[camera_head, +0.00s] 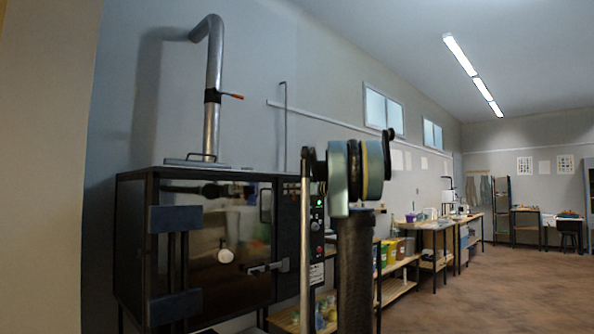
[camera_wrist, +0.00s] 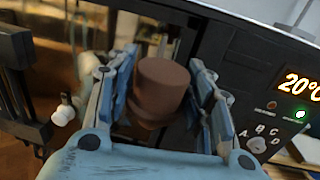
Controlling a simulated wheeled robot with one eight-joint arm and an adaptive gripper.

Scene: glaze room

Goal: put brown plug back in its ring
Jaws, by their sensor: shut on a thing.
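The brown plug (camera_wrist: 162,84) is a short, round, matte brown piece in the middle of the wrist view. My gripper (camera_wrist: 160,72) is shut on it, with a blue-grey finger on either side. The plug is in front of the dark kiln front (camera_wrist: 215,50); I cannot tell whether it touches it. I cannot make out the plug's ring in either view; the plug and fingers cover part of the kiln front. In the head view my arm hides the gripper and plug.
The dark kiln (camera_head: 185,250) stands at left, with a white round piece (camera_head: 225,256) on its door and a latch handle (camera_head: 262,267). Its control panel (camera_wrist: 285,110) reads 20°C. Shelves (camera_head: 400,290) line the wall; floor (camera_head: 480,290) at right is clear.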

